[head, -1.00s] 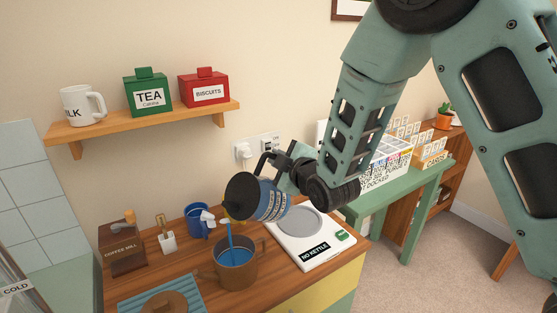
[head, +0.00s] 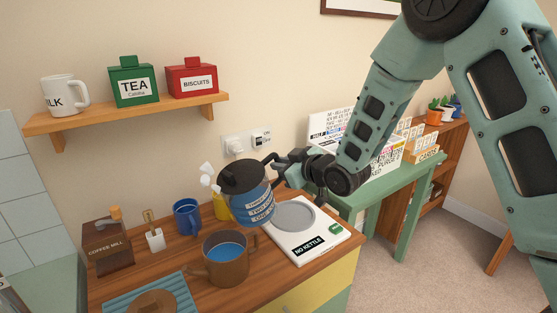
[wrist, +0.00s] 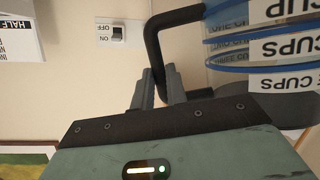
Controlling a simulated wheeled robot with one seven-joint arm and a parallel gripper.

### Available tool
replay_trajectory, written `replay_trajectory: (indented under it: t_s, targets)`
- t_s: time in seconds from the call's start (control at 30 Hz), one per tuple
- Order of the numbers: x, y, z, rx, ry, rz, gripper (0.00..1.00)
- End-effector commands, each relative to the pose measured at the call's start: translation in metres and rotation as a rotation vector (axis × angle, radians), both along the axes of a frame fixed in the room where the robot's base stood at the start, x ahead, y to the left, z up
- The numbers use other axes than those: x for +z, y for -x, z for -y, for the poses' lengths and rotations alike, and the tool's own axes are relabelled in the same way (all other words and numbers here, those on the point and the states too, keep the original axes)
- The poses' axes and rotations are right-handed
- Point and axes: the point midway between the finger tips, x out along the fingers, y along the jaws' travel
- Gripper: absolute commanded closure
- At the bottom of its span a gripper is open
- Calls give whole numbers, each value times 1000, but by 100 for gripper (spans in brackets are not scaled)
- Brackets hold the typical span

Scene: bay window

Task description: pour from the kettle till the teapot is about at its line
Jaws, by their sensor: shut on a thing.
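My gripper (head: 290,170) is shut on the black handle of the kettle (head: 254,206); the wrist view also shows the handle (wrist: 152,45) between the fingers. The kettle has a dark lid and a see-through body with blue liquid and cup-mark labels. It is held in the air, tilted a little left, above and behind the teapot's right side. No stream shows. The brown teapot (head: 224,270) stands open on the wooden counter with blue liquid inside, its surface below the rim. I cannot make out a line in it.
A white scale-like base marked NO KETTLE (head: 318,242) lies to the right. A blue mug (head: 187,217), a white pot with a brush (head: 155,240) and a coffee mill (head: 107,250) stand left and behind. A brown lid (head: 155,303) lies on a blue mat (head: 118,303) in front.

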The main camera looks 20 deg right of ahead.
Motion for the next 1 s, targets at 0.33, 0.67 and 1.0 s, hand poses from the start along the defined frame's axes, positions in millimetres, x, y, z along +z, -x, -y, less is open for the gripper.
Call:
replay_trajectory:
  t_s: [0.33, 0.67, 1.0]
  targets:
    - [-51, 1, -3, -4, -260, -146, 100]
    - [-42, 1, -4, -1, -263, -146, 100]
    - [-18, 2, -4, -1, -262, -146, 100]
